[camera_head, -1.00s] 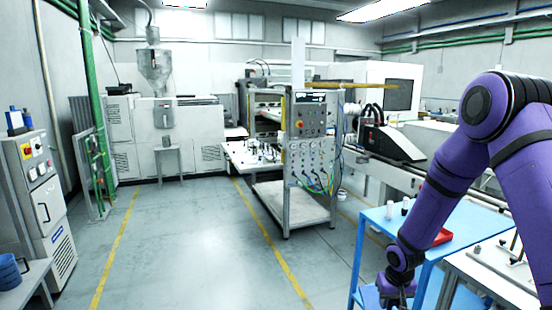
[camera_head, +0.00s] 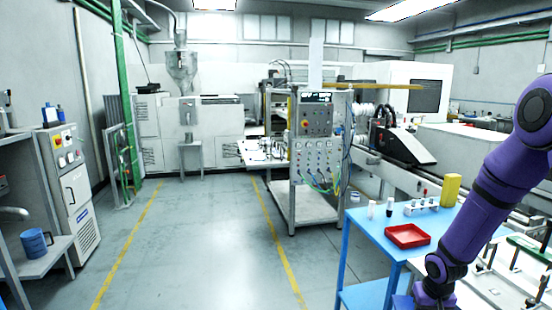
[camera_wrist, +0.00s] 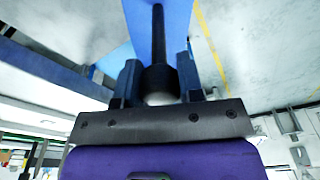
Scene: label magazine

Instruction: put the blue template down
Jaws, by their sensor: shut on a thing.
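My gripper (camera_wrist: 157,82) shows in the wrist view with its two dark fingers on either side of a black upright handle. The handle belongs to what looks like the blue template (camera_wrist: 178,18), a blue plate at the far end of the handle. My gripper is shut on this handle. In the head view my gripper is at the bottom edge, mostly cut off, by the right side of the blue table (camera_head: 372,228). The template cannot be made out there, and I cannot tell whether it touches anything.
The blue table bears a red tray (camera_head: 408,236), a yellow block (camera_head: 451,190), a small rack (camera_head: 421,206) and small bottles (camera_head: 389,207). A green piece (camera_head: 530,247) lies on the bench at right. A control cabinet (camera_head: 317,135) stands mid-room. The floor (camera_head: 200,235) at left is clear.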

